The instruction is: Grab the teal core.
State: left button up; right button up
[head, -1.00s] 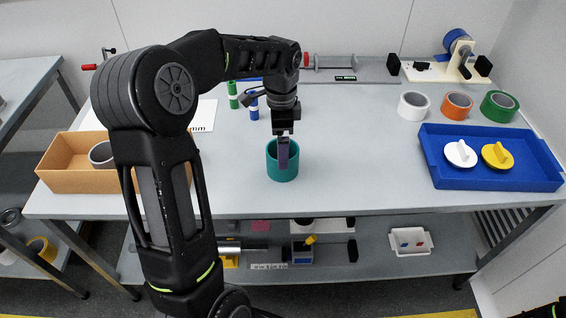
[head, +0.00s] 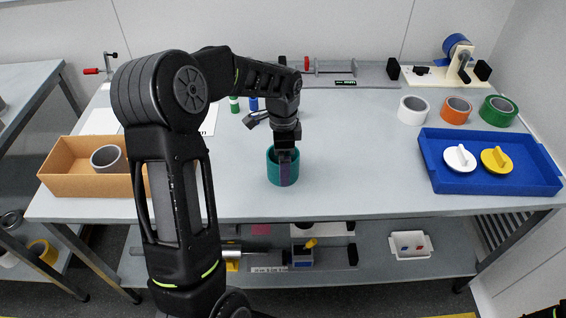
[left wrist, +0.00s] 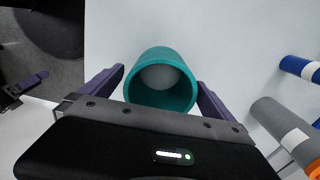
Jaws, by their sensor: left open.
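The teal core (head: 272,172) is a short, hollow cylinder standing upright near the front middle of the table. My left gripper (head: 284,178) points down at it, with one dark purple finger in front of the near side of the core. The left wrist view shows the teal core (left wrist: 160,98) between the two fingers of the left gripper (left wrist: 161,75), which are open, one on each side. A small gap shows between core and fingers there. The core stands on the table.
A cardboard box (head: 70,184) with a grey core (head: 108,157) is at left. A blue tray (head: 480,185) with white and yellow lidded pieces is at right. White (head: 412,109), orange (head: 456,110) and green (head: 499,111) rolls stand behind the tray. Blue and green cylinders stand behind my gripper.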

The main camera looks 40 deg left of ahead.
pick_arm(q)
jog(key=shift+f, duration=1.4)
jog(key=shift+w, duration=0.1)
jog(key=c, duration=1.5)
jog(key=shift+o, duration=0.2)
jog(key=shift+r, duration=0.15)
notch_tip(320, 180, up, 10)
jog(key=shift+b, duration=0.35)
